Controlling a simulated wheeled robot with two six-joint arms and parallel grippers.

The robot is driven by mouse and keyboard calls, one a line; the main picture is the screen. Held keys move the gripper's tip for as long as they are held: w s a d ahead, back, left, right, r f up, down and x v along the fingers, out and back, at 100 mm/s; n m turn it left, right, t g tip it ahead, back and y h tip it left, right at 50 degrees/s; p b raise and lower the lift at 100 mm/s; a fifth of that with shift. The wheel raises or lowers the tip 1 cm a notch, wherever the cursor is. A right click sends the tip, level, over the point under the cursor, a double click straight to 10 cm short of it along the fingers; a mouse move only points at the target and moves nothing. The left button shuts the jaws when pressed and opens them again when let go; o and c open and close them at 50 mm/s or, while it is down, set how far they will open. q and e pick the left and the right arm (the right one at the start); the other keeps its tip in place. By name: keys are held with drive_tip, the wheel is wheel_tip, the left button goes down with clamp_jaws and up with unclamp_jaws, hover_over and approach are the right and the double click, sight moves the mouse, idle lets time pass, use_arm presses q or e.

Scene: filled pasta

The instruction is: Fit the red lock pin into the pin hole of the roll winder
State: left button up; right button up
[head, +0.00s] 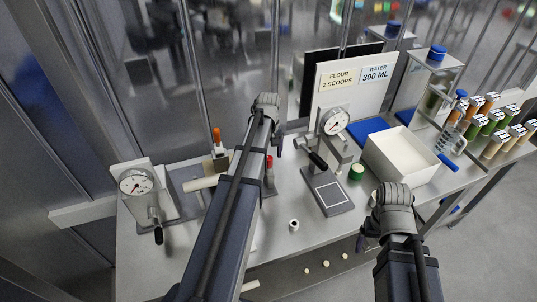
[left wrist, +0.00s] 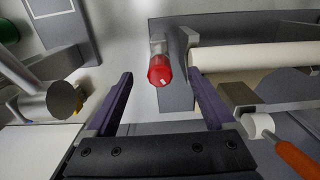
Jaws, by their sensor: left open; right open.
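The red lock pin (left wrist: 160,71) shows its red cap in the left wrist view, beside a grey bracket (left wrist: 178,50) at one end of a cream roll (left wrist: 250,55). Its red top also shows in the head view (head: 269,161). I cannot tell what its lower part sits in. The roll winder (head: 220,160), with an orange handle (head: 217,135), is partly hidden behind my left arm. The pin hole is not discernible. My left gripper (head: 279,145) is open, its fingers apart on either side of the red cap in the wrist picture. My right gripper (head: 364,238) is open and empty at the table's front edge.
A small white cylinder (head: 293,225) is near the front.

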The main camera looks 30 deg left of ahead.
use_arm(q)
drive_tip(key=shift+r+p, duration=2)
drive_tip(key=shift+r, duration=0.3)
drive_tip(key=shift+r, duration=0.15)
wheel_tip(320, 180, up, 8)
drive_tip(key=p, duration=0.8)
drive_tip(key=shift+f, duration=0.2)
drive_tip(key=shift+f, duration=0.2)
wheel_tip(320, 180, down, 8)
drive_tip(key=b, duration=0.8)
drive_tip(key=shift+r, duration=0.1)
drive_tip(key=shift+r, duration=0.15)
